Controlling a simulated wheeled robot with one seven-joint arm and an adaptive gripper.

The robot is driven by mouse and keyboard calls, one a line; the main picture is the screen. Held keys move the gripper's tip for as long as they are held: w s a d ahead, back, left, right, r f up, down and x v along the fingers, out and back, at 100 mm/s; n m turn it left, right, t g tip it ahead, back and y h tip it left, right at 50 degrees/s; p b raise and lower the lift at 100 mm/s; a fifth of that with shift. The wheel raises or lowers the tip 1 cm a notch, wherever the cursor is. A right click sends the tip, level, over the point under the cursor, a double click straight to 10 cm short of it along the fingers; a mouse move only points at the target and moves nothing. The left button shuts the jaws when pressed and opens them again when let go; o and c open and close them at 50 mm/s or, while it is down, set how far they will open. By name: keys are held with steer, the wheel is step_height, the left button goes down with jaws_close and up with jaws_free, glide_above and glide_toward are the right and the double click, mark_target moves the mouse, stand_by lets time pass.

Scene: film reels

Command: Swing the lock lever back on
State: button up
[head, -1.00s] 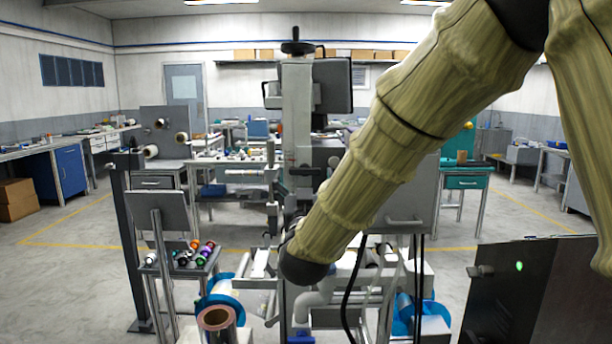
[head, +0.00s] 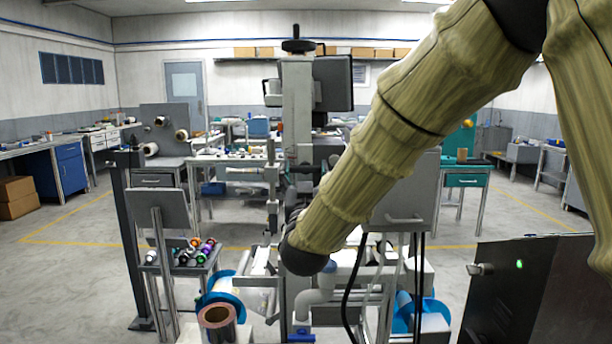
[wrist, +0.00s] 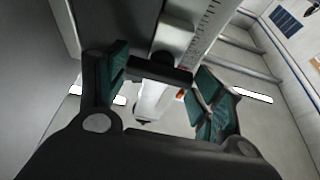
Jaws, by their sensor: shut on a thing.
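In the wrist view a dark bar, which looks like the lock lever (wrist: 158,69), lies crosswise between the teal-padded fingers of my gripper (wrist: 160,85). The gripper is shut on it, with one finger at each end of the bar. A dark round knob or pivot sits just behind the bar, against the pale machine column (wrist: 190,38) with its printed scale. In the head view the column (head: 297,130) stands upright at the centre. There my forearm hides the gripper and the lever.
A film reel with a blue flange (head: 222,290) is low at left. A dark cabinet (head: 540,290) with a green light stands at right. Open floor lies to the left.

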steer(key=shift+f+m, duration=0.1)
steer(key=shift+m, duration=0.3)
steer(key=m+h+b, duration=0.2)
steer(key=m, duration=0.2)
steer(key=shift+h+b, duration=0.3)
steer(key=shift+h, duration=0.1)
steer(key=m+g+h+b, duration=0.1)
steer(key=m, duration=0.2)
steer(key=m+h+b, duration=0.1)
steer(key=m, duration=0.2)
steer(key=shift+a+g+h, duration=0.15)
steer(key=shift+g+h, duration=0.25)
steer(key=m+g+b, duration=0.1)
steer(key=m, duration=0.2)
steer(key=m+h+b, duration=0.1)
steer(key=m, duration=0.1)
steer(key=shift+a+m+g, duration=0.1)
steer(key=shift+m+g, duration=0.3)
steer(key=m+g+b, duration=0.1)
steer(key=m, duration=0.1)
steer(key=m+g, duration=0.1)
steer(key=m, duration=0.2)
steer(key=shift+r+m+b, duration=0.3)
steer(key=shift+r+b, duration=0.05)
steer(key=shift+r, duration=0.05)
steer(key=o, duration=1)
steer(key=shift+s+a, duration=0.1)
